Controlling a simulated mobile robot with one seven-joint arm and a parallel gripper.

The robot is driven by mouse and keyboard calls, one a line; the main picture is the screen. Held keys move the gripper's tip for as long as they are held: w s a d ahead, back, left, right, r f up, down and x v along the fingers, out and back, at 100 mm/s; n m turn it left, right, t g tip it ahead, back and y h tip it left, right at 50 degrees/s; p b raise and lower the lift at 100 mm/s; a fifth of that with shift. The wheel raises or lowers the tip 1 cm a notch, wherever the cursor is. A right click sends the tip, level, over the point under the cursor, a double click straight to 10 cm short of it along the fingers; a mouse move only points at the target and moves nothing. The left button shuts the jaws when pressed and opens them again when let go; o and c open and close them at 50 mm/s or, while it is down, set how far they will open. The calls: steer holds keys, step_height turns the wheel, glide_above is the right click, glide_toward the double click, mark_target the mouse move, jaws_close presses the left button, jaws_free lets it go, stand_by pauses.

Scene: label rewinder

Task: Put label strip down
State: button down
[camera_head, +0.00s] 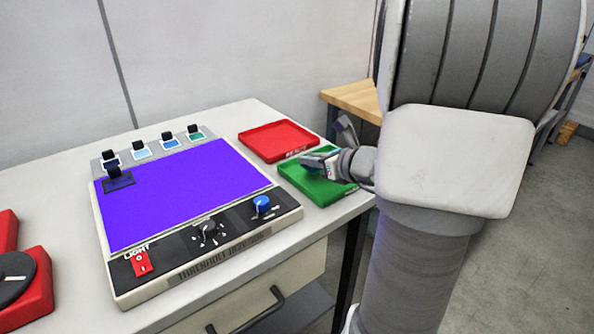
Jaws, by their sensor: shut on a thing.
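My gripper (322,163) is over the green tray (302,184) at the right end of the table, low and close to it. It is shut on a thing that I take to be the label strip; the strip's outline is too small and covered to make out. I cannot tell whether it touches the tray floor. My arm hides part of the tray's right side.
A red tray (277,140) lies behind the green one. Left of them is a lit purple panel (190,190) with a dark black-gripped piece (118,179) on it. Several black-gripped coloured pieces (171,141) stand along its back edge. Red equipment (28,285) is far left.

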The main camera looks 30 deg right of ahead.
mark_target(310, 182)
steer(key=shift+f+b, duration=0.75)
steer(key=shift+f, duration=1.15)
steer(key=shift+f, duration=0.1)
steer(key=shift+f, duration=0.15)
steer(key=c, duration=0.9)
jaws_free()
steer(key=shift+r, duration=0.4)
steer(key=p+v, duration=0.3)
steer(key=v, duration=0.9)
steer(key=shift+f, duration=0.2)
